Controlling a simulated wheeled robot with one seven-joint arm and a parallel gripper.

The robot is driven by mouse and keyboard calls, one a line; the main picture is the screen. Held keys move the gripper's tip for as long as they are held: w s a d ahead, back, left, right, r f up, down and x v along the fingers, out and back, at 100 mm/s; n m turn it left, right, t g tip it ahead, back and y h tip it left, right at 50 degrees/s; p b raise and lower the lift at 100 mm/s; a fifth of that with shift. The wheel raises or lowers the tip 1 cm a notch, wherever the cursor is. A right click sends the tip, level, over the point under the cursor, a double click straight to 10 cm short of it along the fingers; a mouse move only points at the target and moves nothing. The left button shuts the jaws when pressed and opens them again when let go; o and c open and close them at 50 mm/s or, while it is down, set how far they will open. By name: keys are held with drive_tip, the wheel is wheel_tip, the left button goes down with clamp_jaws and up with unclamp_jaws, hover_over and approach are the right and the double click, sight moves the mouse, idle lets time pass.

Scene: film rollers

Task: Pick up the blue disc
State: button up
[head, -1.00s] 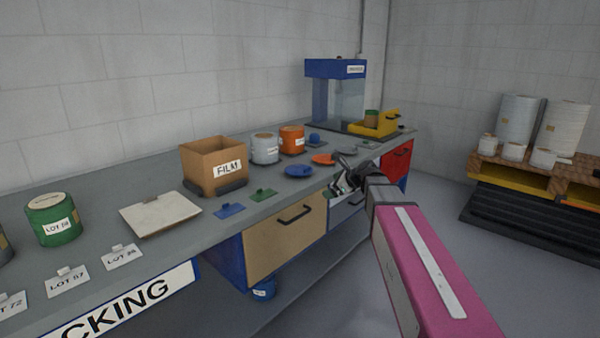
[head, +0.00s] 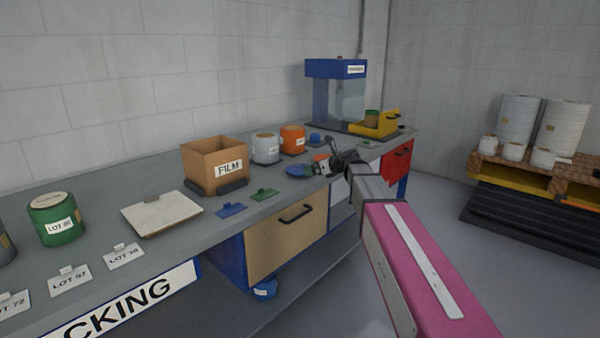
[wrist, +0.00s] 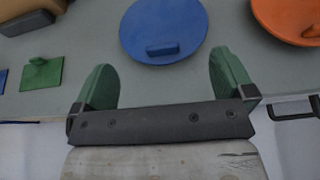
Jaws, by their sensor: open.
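The blue disc (head: 297,171) lies flat on the grey bench, to the right of the film box. In the wrist view the blue disc (wrist: 163,27) is round with a small raised blue handle, and it lies just beyond the fingertips, centred a little left of the gap's middle. My gripper (head: 318,168) is at the right side of the disc in the head view. In the wrist view my gripper (wrist: 166,72) is open and empty, with green fingers apart. The disc's far edge is cut off there.
An orange disc (wrist: 292,18) lies right of the blue one. Blue (head: 230,210) and green (head: 264,194) plates lie left of it along the bench front. A cardboard box (head: 214,164), a grey tin (head: 265,148) and an orange tin (head: 292,139) stand behind.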

sight(300, 169)
drive_tip(key=x, duration=0.4)
drive_tip(key=shift+w+f, duration=0.1)
drive_tip(key=shift+f, duration=0.1)
drive_tip(key=c, duration=1.6)
drive_tip(key=shift+o, duration=0.2)
drive_tip(key=shift+r, duration=0.1)
